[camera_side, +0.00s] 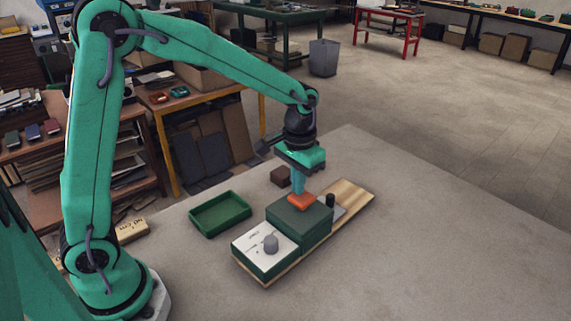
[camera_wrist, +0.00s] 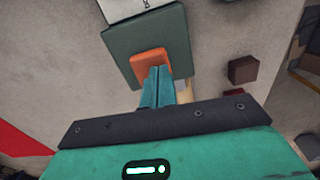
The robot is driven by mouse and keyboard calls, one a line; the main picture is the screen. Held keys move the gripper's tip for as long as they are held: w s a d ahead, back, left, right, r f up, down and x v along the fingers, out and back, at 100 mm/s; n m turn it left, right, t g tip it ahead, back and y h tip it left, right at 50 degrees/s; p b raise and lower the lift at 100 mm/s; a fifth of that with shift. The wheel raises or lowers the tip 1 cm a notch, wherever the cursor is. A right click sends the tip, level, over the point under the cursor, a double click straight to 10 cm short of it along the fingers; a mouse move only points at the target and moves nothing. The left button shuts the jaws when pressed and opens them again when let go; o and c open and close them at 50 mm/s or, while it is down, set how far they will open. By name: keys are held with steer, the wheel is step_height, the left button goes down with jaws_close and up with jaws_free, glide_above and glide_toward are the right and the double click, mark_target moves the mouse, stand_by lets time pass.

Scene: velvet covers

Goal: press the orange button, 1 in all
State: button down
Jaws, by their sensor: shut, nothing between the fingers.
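The orange button (camera_side: 301,201) sits on top of a dark green box (camera_side: 312,222) on a wooden board (camera_side: 352,200). In the wrist view the orange button (camera_wrist: 151,62) shows on the green box (camera_wrist: 172,37), partly covered by my fingertips. My gripper (camera_side: 298,190) is shut and empty, pointing down over the button. Its fingertips (camera_wrist: 158,72) overlap the button's near edge in the wrist view. I cannot tell whether they touch it.
A white-topped box with a grey knob (camera_side: 271,243) adjoins the green box. A black peg (camera_side: 330,200) stands on the board. A green tray (camera_side: 220,213) lies to the left, and a small brown block (camera_side: 281,176) stands behind. The table's right side is clear.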

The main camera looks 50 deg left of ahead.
steer(key=shift+f, duration=0.2)
steer(key=shift+f, duration=0.95)
step_height(320, 180, up, 14)
steer(key=shift+r, duration=0.25)
stand_by(0.4)
stand_by(0.6)
